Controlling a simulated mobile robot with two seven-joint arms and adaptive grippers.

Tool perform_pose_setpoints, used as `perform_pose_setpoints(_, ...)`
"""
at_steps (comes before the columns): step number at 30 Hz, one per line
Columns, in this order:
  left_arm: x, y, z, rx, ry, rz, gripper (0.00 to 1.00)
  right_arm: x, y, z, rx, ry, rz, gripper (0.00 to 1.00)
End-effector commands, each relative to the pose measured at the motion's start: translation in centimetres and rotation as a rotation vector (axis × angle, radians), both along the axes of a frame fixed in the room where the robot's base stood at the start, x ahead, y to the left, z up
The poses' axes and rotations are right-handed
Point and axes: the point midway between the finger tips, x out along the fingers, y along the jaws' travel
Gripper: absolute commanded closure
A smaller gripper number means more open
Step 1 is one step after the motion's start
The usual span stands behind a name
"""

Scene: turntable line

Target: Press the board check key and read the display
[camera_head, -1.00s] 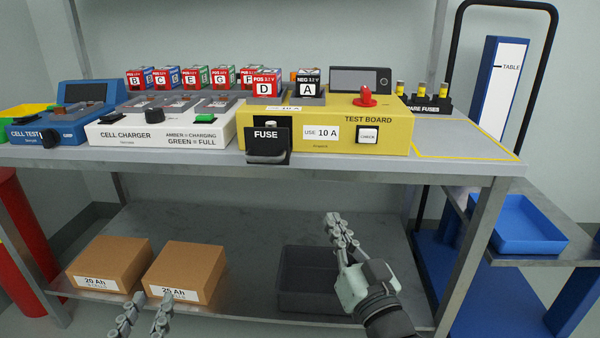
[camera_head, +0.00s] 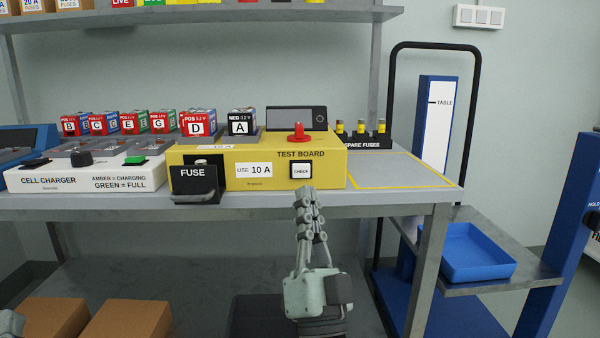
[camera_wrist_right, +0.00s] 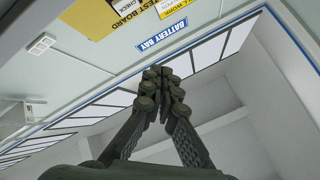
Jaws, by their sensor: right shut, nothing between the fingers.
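The yellow test board (camera_head: 225,156) stands on the table with a white check key (camera_head: 301,170) on its front face. The display (camera_head: 298,118) stands behind the board's red knob (camera_head: 298,132); its dark screen shows no readable text. My right gripper (camera_head: 304,192) is shut and empty, pointing up with its fingertips just below the check key in the picture; I cannot tell whether they touch.
Cells D (camera_head: 198,123) and A (camera_head: 241,121) sit on the board. A black fuse holder (camera_head: 195,182) juts from its front left. Spare fuses (camera_head: 365,142) stand behind right. The yellow-outlined table area (camera_head: 400,170) is clear. Cardboard boxes (camera_head: 125,320) lie below.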

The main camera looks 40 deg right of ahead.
Motion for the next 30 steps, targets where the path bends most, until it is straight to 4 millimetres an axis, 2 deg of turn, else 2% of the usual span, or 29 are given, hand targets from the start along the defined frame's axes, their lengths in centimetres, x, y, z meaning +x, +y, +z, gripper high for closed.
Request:
perform_pose_setpoints(5, 0.0, 0.0, 0.0, -0.001, -0.003, 0.000, 0.70, 0.9, -0.5, 0.0, -0.002, -0.001, 0.001, 1.00)
perform_pose_setpoints(18, -0.6, 0.3, 0.8, -0.019, -0.059, 0.004, 0.70, 6.0, -3.6, 0.0, -0.003, 0.001, 0.000, 1.00)
perform_pose_setpoints(24, -0.3, 0.2, 0.7, -0.013, -0.047, 0.003, 0.70, 7.2, -4.4, 0.0, -0.001, 0.001, 0.001, 1.00)
perform_pose_setpoints(30, -0.2, 0.2, 0.5, -0.010, -0.038, 0.004, 0.70, 7.5, -4.6, 0.0, 0.000, 0.001, 0.000, 1.00)
